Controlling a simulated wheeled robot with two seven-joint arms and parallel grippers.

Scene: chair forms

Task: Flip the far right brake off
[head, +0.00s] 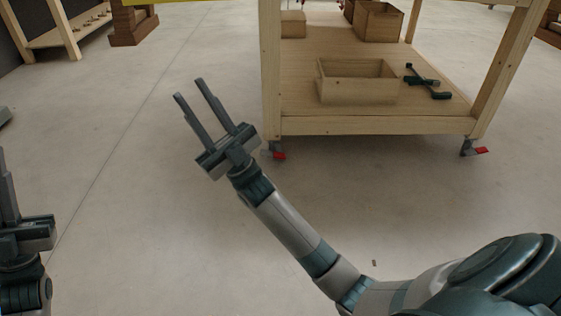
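A wooden workbench (375,126) stands on casters ahead of me. Two casters show under its near legs: the left one has a red brake lever (279,155), and the right one has a red brake lever (481,150). The casters on the bench's far side are not visible. My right gripper (189,90) is open and empty, its two fingers apart and pointing up and left, to the left of the bench's near left leg. It touches nothing. My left gripper (8,185) is cut off by the left edge, so its opening cannot be judged.
The bench's lower shelf (300,112) holds an open wooden box (357,83), a dark tool (428,82) and more boxes at the back. Another wooden bench (75,38) and brown blocks (134,25) stand at the upper left. The concrete floor in front is mostly clear.

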